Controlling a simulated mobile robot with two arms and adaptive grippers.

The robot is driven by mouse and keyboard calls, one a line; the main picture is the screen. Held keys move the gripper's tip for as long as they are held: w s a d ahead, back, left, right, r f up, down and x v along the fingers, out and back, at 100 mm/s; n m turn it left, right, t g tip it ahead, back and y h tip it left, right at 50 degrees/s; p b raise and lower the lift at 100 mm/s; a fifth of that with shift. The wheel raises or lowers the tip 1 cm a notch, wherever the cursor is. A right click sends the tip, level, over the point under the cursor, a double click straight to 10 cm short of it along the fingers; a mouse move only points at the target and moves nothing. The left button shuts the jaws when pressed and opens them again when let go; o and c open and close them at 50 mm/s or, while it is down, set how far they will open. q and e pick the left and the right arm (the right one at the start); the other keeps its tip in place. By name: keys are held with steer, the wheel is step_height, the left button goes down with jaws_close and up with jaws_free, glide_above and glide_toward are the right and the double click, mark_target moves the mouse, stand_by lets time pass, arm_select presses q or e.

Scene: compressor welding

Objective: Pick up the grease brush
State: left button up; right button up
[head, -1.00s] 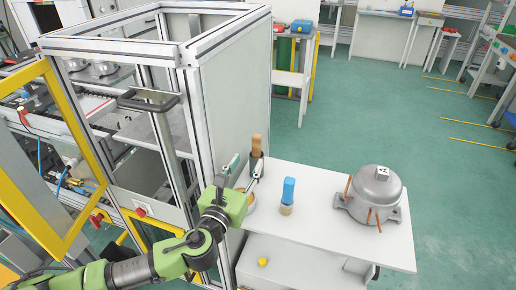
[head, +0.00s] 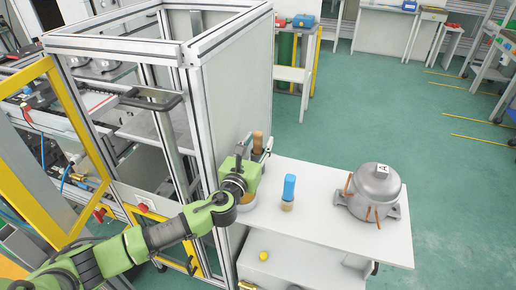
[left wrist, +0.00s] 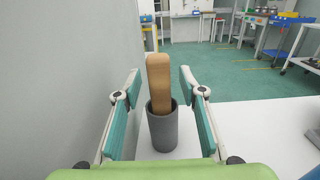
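A brush-like wooden handle (head: 257,139) stands upright in a dark grey cup (head: 257,153) at the back left of the white table (head: 325,225); any bristles are hidden in the cup. In the left wrist view the wooden handle (left wrist: 159,85) rises from the grey cup (left wrist: 162,131), midway between the fingers. My left gripper (left wrist: 160,76) is open, with one finger on each side and visible gaps to handle and cup. In the head view my left gripper (head: 256,150) is at the cup. My right gripper is not in view.
A blue-topped item with a tan lower part (head: 288,193) stands mid-table. A grey compressor (head: 374,190) with copper tubes sits at the right. A tall framed cabinet (head: 232,100) rises close left of the cup. A yellow knob (head: 263,256) shows below the tabletop.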

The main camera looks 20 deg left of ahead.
arm_select(q)
jaws_close()
step_height(320, 180, up, 10)
steer(key=shift+r+p, duration=0.1)
steer(key=shift+p, duration=0.5)
